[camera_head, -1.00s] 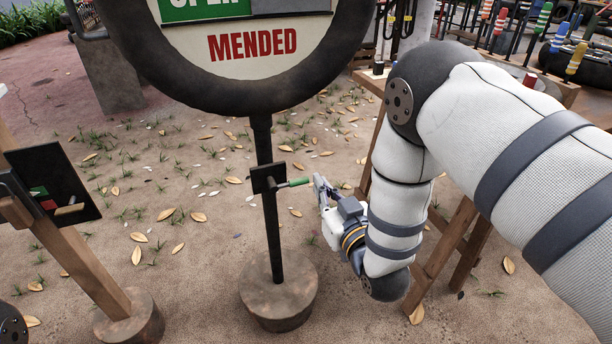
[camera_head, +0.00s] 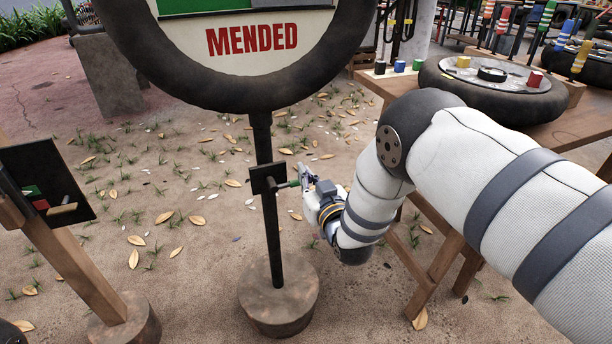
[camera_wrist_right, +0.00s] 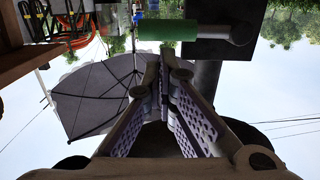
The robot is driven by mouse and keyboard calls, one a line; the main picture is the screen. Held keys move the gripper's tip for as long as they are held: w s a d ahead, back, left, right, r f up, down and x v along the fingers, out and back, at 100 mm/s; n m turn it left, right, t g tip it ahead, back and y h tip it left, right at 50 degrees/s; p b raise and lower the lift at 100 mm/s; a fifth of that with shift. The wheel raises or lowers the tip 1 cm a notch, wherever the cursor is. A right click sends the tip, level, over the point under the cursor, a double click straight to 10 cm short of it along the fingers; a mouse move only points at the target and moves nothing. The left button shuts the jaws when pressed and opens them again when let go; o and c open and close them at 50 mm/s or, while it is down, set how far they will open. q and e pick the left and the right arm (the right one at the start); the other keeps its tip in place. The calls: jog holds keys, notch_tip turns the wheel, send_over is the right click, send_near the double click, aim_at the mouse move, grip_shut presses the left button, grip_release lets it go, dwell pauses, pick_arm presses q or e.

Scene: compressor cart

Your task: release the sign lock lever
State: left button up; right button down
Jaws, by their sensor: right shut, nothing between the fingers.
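The sign lock lever has a green handle (camera_head: 289,184) that sticks out to the right from a black plate (camera_head: 266,178) on the sign's post. In the right wrist view the green handle (camera_wrist_right: 167,30) lies across the picture, just beyond my fingertips. My right gripper (camera_head: 304,174) is at the handle's outer end, and hides part of it in the head view. Its fingers (camera_wrist_right: 165,68) are closed together with nothing between them. I cannot tell whether they touch the handle. The round sign (camera_head: 240,50) reading MENDED stands above on the post. My left gripper is not in view.
The post stands on a round wooden base (camera_head: 279,300). To the left is a wooden stand with a tilted black panel (camera_head: 45,180). A wooden table (camera_head: 585,125) with a tyre (camera_head: 500,100) is at right, behind my right arm. The leaf-strewn ground between is open.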

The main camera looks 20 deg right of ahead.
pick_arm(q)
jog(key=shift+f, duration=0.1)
pick_arm(e)
jog(key=shift+d+f+m, duration=0.1)
jog(key=shift+f+m, duration=0.15)
jog(key=shift+m, duration=0.15)
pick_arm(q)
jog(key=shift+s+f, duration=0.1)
pick_arm(e)
jog(key=shift+d+f+m, duration=0.1)
jog(key=shift+f+m, duration=0.15)
jog(key=shift+m, duration=0.05)
pick_arm(q)
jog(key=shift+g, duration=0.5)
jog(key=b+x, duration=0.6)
jog(key=b, duration=0.1)
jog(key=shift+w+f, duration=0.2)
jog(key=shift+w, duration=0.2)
pick_arm(e)
notch_tip(320, 180, down, 9)
jog(key=a+m+y, duration=0.1)
jog(key=a+m, duration=0.1)
jog(key=m, duration=1)
jog(key=shift+a, duration=0.15)
jog(key=shift+r, duration=0.1)
